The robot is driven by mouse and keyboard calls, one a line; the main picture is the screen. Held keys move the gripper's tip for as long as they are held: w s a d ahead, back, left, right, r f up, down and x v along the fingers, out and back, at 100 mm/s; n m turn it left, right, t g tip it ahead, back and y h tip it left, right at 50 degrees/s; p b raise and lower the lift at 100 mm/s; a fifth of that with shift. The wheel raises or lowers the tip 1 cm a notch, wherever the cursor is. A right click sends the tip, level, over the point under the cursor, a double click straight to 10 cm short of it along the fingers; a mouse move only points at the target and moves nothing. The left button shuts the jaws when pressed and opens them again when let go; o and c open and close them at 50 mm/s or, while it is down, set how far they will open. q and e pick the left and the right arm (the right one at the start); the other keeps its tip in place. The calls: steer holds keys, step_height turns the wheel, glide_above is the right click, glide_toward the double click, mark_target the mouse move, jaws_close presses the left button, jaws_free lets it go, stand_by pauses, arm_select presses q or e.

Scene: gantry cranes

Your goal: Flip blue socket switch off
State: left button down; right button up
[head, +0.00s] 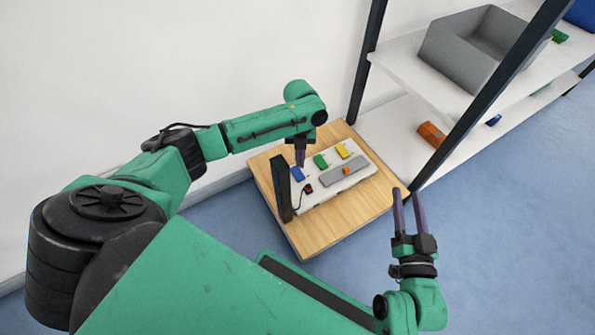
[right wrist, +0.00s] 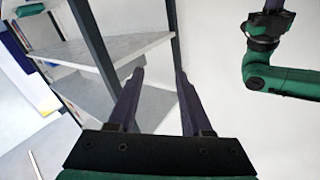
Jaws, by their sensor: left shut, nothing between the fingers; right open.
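The blue socket (head: 297,174) is on a white panel (head: 325,205) lying on a wooden table, left of a green socket (head: 321,161) and a yellow socket (head: 343,151). Its switch is too small for me to tell its position. My left gripper (head: 300,163) is shut and empty, pointing down with its tips at or just above the blue socket; I cannot tell whether they touch. My right gripper (head: 398,191) is open and empty, at the table's right front corner. Its open fingers also show in the right wrist view (right wrist: 159,75).
A black upright box (head: 282,188) stands at the table's left, close to my left gripper. A grey strip with an orange-red switch (head: 346,171) and a small dark red-marked plug (head: 308,189) lie on the panel. A shelf with a grey bin (head: 452,50) stands at right.

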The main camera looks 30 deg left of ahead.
steer(key=s+f+g+p, duration=0.1)
steer(key=s+f+g, duration=0.3)
steer(key=s+f, duration=0.5)
steer(key=shift+a+f+m+h, duration=0.25)
steer(key=shift+f+m+h, duration=0.05)
steer(key=shift+f, duration=1)
